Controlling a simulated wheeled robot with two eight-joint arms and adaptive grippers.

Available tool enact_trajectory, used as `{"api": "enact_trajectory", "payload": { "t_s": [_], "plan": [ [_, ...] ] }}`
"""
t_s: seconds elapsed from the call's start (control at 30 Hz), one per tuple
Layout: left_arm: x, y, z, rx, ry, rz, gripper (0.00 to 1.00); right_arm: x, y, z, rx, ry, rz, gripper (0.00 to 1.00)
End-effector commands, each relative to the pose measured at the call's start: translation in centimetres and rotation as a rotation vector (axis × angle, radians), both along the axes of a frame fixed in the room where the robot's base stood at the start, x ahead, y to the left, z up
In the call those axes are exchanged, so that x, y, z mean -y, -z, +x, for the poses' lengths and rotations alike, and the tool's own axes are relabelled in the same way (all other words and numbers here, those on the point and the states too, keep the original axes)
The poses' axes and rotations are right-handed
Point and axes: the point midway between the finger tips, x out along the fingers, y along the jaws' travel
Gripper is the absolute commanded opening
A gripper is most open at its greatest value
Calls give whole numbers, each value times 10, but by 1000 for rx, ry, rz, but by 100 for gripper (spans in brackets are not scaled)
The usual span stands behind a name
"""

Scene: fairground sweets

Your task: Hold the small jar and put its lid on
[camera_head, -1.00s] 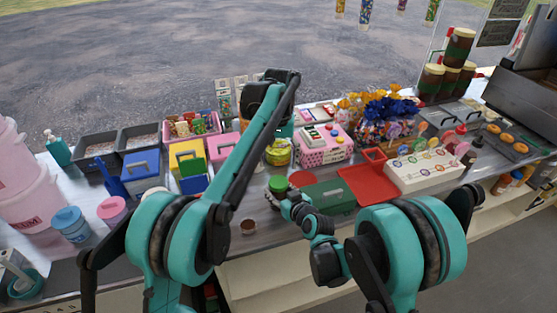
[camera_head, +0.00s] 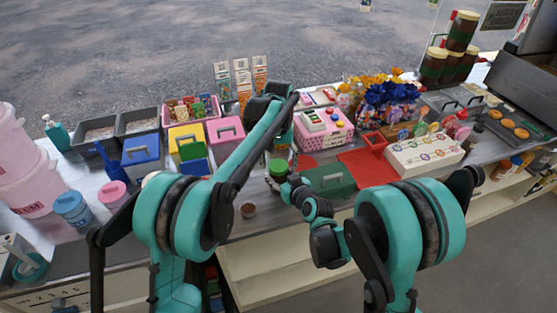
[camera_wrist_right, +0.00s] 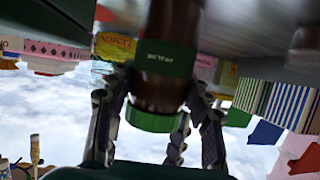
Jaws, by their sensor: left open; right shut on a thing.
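My right gripper (camera_head: 287,187) is shut on the small jar, low over the front of the counter. In the right wrist view the jar (camera_wrist_right: 160,88) is brown with a green lettered band, and my right gripper's fingers (camera_wrist_right: 155,125) are around it. A green lid (camera_head: 278,166) shows at the jar's top in the head view. The green end (camera_wrist_right: 152,120) also shows between the fingers in the wrist view. Whether the lid is seated fully I cannot tell. My left gripper (camera_head: 268,103) is open, higher and behind the jar, its fingers mostly hidden by my forearm.
A small brown round piece (camera_head: 248,210) lies on the counter left of the jar. A green box (camera_head: 328,178) and a red tray (camera_head: 364,167) stand close on the right. A pink dotted box (camera_head: 323,138) is behind. Bare counter shows at the front left.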

Motion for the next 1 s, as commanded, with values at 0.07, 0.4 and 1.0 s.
{"api": "enact_trajectory", "payload": {
  "t_s": [0.07, 0.4, 1.0],
  "plan": [
    [0, 0, 0, 0, 0, 0, 71, 0, 0, 0, 0, 0, 0, 0],
    [0, 0, 0, 0, 0, 0, 19, 0, 0, 0, 0, 0, 0, 0],
    [0, 0, 0, 0, 9, 0, 78, 0, 0, 0, 0, 0, 0, 0]
  ]
}}
